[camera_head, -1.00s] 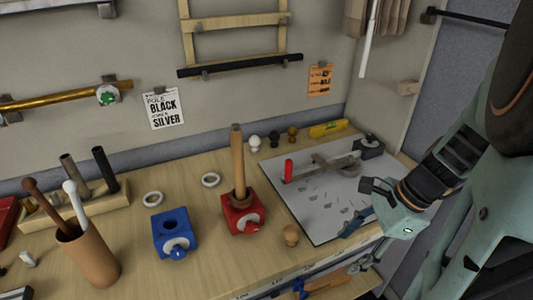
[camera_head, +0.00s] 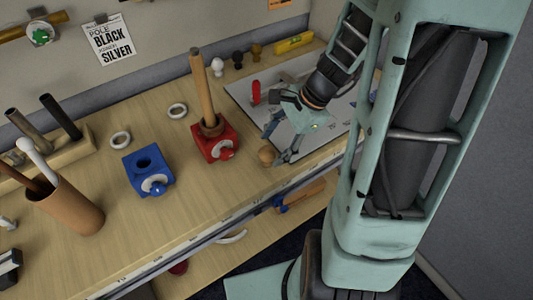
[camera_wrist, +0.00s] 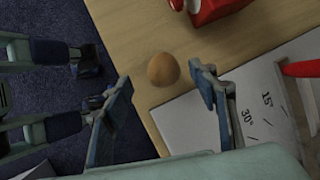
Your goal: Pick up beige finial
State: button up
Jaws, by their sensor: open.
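The beige finial (camera_head: 267,155) is a small round wooden knob on the table near its front edge, right of the red block. In the wrist view the beige finial (camera_wrist: 163,70) shows from above as a brown ball, just beyond the fingertips and roughly midway between them. My gripper (camera_head: 278,144) is open and empty, with its fingers reaching down beside the finial in the head view. In the wrist view my gripper (camera_wrist: 163,92) has one finger on each side, apart from the finial. The finial's base is hidden.
A red block (camera_head: 215,143) with an upright wooden pole stands left of the finial, and a blue block (camera_head: 147,171) farther left. A white board (camera_head: 245,95) with a red-handled tool lies behind. White, black and brown finials stand at the back. The table's front edge is close.

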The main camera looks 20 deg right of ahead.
aim_at(270, 148)
jog(key=shift+w+x, duration=0.1)
jog(key=shift+x, duration=1.05)
jog(key=shift+w+x, duration=0.15)
jog(key=shift+x, duration=1.05)
jog(key=shift+d, duration=0.1)
jog(key=c, duration=1.3)
jog(key=shift+o, duration=0.2)
jog(key=shift+r, duration=0.1)
